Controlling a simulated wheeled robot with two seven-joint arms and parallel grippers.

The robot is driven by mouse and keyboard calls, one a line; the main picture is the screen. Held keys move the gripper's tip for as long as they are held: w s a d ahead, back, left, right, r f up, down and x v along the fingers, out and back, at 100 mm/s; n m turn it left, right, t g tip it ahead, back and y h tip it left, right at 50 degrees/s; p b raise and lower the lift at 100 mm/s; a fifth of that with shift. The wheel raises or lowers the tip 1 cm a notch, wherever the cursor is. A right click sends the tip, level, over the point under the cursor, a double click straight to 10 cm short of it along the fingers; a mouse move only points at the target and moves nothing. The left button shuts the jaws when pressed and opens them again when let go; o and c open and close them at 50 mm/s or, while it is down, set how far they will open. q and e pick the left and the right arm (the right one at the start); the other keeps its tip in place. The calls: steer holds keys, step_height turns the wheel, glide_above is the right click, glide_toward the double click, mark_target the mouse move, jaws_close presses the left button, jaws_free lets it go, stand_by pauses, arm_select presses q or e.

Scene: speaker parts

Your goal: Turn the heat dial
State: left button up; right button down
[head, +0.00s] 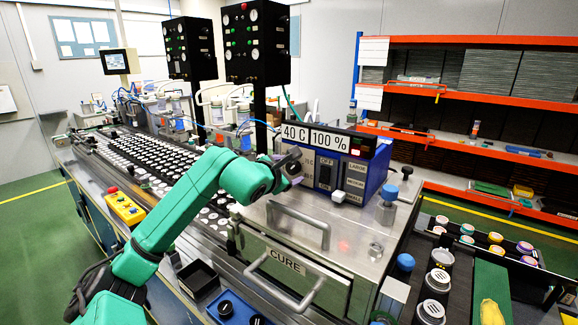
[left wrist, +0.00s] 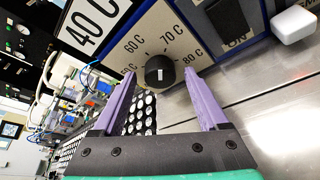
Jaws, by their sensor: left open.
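The heat dial (left wrist: 160,72) is a round black knob with a white mark on a beige panel. Labels around it include 60 C, 70 C and 80 C; another at the left is partly hidden by a finger. My left gripper (left wrist: 161,76) is open, its two purple fingers on either side of the dial; contact cannot be told. In the head view my left gripper (head: 291,170) is at the left end of the blue control box (head: 370,172) and hides the dial. The display (head: 315,136) above reads 40 C and 100 %. My right gripper is not in view.
The steel CURE oven (head: 330,262) with bar handles is below the box. A white button (left wrist: 293,23) and a dark switch (left wrist: 227,17) sit beside the dial panel. A blue-topped knob (head: 389,191) stands at the right. Trays of parts (head: 130,152) lie at the left.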

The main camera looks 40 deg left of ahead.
arm_select(q)
steer(key=shift+c, duration=0.3)
jaws_close()
steer(key=shift+f, duration=0.1)
